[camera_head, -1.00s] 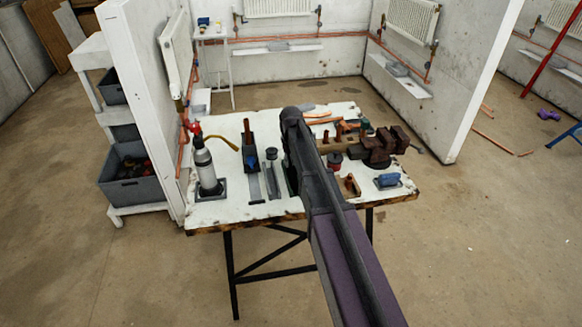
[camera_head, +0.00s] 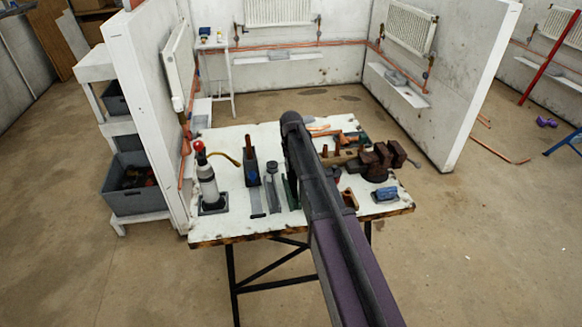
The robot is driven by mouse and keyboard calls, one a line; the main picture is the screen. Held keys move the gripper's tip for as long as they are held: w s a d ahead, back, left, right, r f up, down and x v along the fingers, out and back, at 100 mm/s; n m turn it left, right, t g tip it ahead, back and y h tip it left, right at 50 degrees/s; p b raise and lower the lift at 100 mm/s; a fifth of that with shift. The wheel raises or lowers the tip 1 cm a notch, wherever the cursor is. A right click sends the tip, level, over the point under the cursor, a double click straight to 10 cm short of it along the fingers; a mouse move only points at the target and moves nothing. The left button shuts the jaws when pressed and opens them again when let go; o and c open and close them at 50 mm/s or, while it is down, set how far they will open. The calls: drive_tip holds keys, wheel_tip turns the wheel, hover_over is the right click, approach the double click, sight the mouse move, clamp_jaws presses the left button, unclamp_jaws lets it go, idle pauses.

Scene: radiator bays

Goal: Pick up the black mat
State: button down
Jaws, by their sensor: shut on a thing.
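A dark flat square that may be the black mat (camera_head: 203,210) lies at the left front of the white-topped workbench (camera_head: 235,225). A grey torch bottle (camera_head: 208,183) with a red top stands on it, so only its edges show. My arm reaches from the bottom right over the middle of the bench. My gripper cannot be made out; the arm's far end hides what is behind and below it. Whether a mat is held does not show.
Right of the bottle stand a dark upright holder (camera_head: 251,173) and a small grey bottle (camera_head: 271,178). A brown vise (camera_head: 380,160) and a blue item (camera_head: 385,195) are at the right. A white partition (camera_head: 150,100) borders the bench's left; floor is open in front.

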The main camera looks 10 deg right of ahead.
drive_tip(key=shift+r+p, duration=2)
drive_tip(key=shift+r, duration=0.45)
